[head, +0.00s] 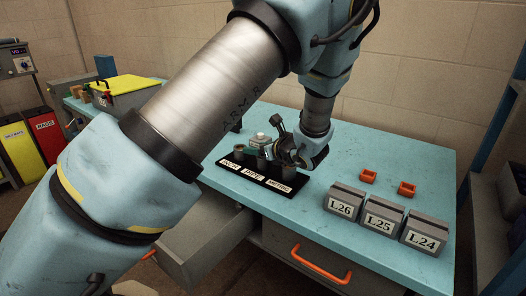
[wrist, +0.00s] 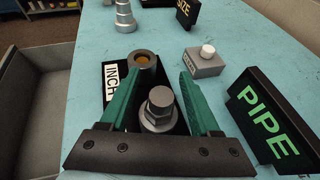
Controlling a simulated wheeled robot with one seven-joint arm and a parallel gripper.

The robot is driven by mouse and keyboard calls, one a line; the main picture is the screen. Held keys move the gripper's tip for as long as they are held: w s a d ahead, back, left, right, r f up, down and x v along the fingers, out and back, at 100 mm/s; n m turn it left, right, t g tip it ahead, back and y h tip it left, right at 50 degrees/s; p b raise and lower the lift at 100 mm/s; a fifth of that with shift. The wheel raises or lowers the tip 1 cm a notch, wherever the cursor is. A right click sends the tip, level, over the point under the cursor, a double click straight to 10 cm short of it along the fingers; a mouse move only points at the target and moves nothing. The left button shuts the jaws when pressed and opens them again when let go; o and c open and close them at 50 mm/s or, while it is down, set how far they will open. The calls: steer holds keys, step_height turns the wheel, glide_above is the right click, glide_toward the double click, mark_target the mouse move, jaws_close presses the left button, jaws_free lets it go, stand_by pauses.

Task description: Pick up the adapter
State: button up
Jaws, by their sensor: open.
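My gripper (wrist: 158,88) is open, with its two green fingers spread on either side of a grey metal hex fitting (wrist: 158,108), which looks like the adapter. The fitting stands upright between the fingers, and I see no clear contact. Its lower part is partly hidden by my gripper. A round fitting with an orange bore (wrist: 143,62) stands just beyond, by the INCH label (wrist: 113,80). In the head view my gripper (head: 292,158) is low over the black labelled rack (head: 262,183), and my arm hides part of that area.
A PIPE sign (wrist: 268,118) stands close on the right. A grey block with a white knob (wrist: 205,63) and a stepped metal piece (wrist: 125,16) lie beyond. Grey boxes L26 (head: 343,205), L25 (head: 381,217) and L24 (head: 424,237) stand right. An open drawer (head: 207,243) juts out in front.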

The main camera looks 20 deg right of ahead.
jaws_close()
stand_by(0.4)
